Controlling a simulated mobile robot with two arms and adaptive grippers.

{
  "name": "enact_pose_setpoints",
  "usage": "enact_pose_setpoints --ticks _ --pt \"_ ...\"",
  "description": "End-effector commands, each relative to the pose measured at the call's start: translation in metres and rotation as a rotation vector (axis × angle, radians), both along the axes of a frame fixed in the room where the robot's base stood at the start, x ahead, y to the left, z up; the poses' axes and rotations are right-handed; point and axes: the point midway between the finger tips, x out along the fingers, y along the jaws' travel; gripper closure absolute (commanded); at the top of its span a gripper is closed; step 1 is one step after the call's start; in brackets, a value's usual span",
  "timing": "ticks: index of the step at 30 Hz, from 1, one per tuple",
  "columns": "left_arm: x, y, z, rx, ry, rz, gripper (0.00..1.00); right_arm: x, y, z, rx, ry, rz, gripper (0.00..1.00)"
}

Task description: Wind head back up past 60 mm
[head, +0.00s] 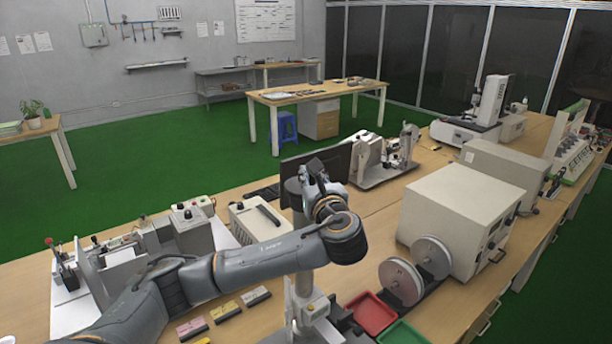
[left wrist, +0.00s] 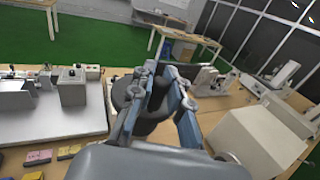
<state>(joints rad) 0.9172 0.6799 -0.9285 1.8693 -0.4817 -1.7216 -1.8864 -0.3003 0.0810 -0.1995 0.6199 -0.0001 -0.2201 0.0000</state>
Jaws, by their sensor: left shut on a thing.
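A grey upright column (head: 303,280) stands on the bench in the head view, with a head and a dark round part near its top. My left gripper (head: 318,188) is at the top of this column, and my forearm hides part of it. In the left wrist view my left gripper (left wrist: 160,72) has its two blue-grey fingers closed around a dark handle part. A dark round handwheel (left wrist: 124,92) shows beside the left finger. The height scale cannot be read in either view. My right gripper is not in view.
A large beige box instrument (head: 455,220) and two grey discs (head: 402,282) stand to the right. A red tray (head: 371,314) and a green tray (head: 402,334) lie near the column's foot. A dark monitor (head: 335,160) is behind. Coloured blocks (head: 223,311) lie left.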

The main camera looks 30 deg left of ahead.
Motion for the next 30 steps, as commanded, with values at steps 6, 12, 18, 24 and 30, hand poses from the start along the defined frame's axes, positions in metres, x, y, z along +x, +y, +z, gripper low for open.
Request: enact_pose_setpoints --ticks 6,12,18,24,30 --pt "0.008 -0.006 -0.001 -0.002 0.004 0.191 1.00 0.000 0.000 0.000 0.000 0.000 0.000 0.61" --pt "0.012 -0.006 -0.001 0.000 0.004 0.339 1.00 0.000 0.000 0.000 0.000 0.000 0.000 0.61" --pt "0.016 -0.005 0.000 0.000 0.001 0.441 1.00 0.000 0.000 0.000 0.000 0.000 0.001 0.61" --pt "0.017 -0.005 0.001 0.001 0.000 0.494 1.00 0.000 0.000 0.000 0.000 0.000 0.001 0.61" --pt "0.018 -0.004 0.001 0.001 -0.001 0.511 1.00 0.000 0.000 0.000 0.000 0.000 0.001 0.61"
